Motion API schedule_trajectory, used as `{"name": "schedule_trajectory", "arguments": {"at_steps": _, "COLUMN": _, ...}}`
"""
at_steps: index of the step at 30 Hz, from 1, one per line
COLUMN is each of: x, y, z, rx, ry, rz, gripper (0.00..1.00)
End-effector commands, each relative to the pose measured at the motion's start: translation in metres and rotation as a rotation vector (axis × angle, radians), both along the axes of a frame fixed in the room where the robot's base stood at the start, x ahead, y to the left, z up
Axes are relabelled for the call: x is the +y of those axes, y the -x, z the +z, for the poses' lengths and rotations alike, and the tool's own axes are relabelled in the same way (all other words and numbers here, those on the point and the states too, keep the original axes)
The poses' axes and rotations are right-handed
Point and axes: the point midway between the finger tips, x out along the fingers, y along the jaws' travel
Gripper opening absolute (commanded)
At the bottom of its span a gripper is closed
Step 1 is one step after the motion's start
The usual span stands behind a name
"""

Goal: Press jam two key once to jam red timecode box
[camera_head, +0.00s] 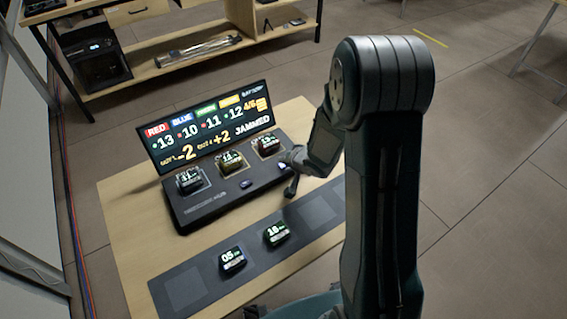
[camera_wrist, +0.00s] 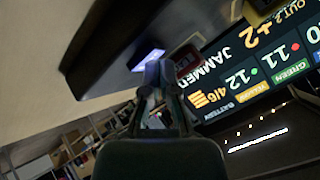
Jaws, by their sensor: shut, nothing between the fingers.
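A dark console (camera_head: 216,205) stands on the wooden table, with a lit display behind it. The display (camera_head: 208,128) reads red 13, blue 10, 11, 12, "-2", "+2" and "JAMMED". Three small timecode boxes sit in the console's bays: left (camera_head: 189,180), middle (camera_head: 230,161) and right (camera_head: 268,145). My gripper (camera_head: 291,172) is shut and empty at the console's right front end. In the wrist view its fingertips (camera_wrist: 154,75) are close to a lit key (camera_wrist: 148,59); contact cannot be told.
A dark mat (camera_head: 210,292) in front of the console holds two more boxes, reading 05 (camera_head: 232,260) and 16 (camera_head: 276,234). Bare wood (camera_head: 125,225) lies at the table's left. A shelf unit (camera_head: 150,70) stands behind. My arm covers the table's right side.

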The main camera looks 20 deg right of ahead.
Motion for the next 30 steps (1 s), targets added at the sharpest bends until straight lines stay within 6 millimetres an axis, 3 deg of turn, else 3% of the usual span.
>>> {"name": "schedule_trajectory", "arguments": {"at_steps": 13, "x": 0.0, "y": 0.0, "z": -0.001, "rx": 0.0, "ry": 0.001, "rz": -0.001, "gripper": 0.0}}
{"name": "schedule_trajectory", "arguments": {"at_steps": 30, "x": 0.0, "y": 0.0, "z": 0.015, "rx": 0.002, "ry": 0.0, "rz": -0.001, "gripper": 0.0}}
